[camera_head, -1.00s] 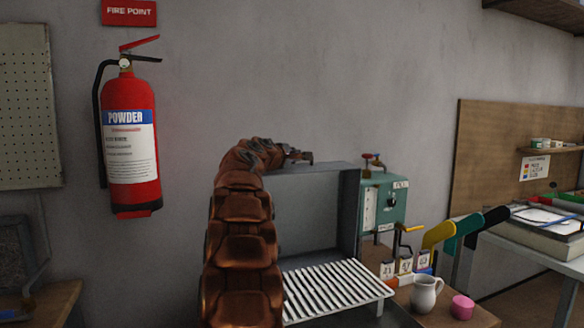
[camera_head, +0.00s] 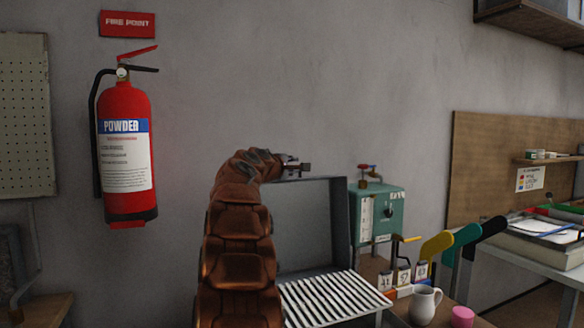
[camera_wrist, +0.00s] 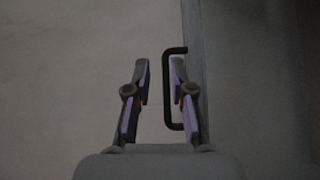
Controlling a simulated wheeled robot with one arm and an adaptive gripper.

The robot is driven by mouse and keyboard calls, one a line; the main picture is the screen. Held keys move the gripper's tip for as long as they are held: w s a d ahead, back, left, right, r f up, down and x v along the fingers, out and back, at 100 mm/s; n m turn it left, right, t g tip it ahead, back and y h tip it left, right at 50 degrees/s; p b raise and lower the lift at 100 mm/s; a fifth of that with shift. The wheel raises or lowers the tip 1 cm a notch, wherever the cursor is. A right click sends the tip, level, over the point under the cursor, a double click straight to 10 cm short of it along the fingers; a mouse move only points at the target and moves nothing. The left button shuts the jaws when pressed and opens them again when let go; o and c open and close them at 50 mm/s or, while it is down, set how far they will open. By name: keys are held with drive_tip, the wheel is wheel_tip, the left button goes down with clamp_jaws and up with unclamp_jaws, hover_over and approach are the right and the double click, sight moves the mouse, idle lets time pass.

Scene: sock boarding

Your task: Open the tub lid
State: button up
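The tub (camera_head: 320,225) looks like a grey metal box with its grey lid or back panel standing upright behind a white slatted rack (camera_head: 325,300); I cannot tell for sure which panel is the lid. My gripper (camera_head: 303,168) is at the panel's top edge, with my copper-coloured arm covering the tub's left side. In the wrist view, a dark bracket handle (camera_wrist: 167,112) sticks out from the edge of a grey panel (camera_wrist: 194,70). My gripper (camera_wrist: 161,75) is open there, with the handle's bar between its two fingers; contact is not clear.
A teal box (camera_head: 378,215) stands right of the tub. Coloured levers (camera_head: 440,243), a white jug (camera_head: 424,305) and a pink cup (camera_head: 462,316) are at the lower right. A fire extinguisher (camera_head: 125,150) hangs on the left wall.

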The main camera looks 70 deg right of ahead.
drive_tip(key=shift+a, duration=0.15)
drive_tip(key=w+a+r, duration=0.1)
drive_tip(key=a, duration=1)
drive_tip(key=shift+a, duration=0.3)
idle(0.4)
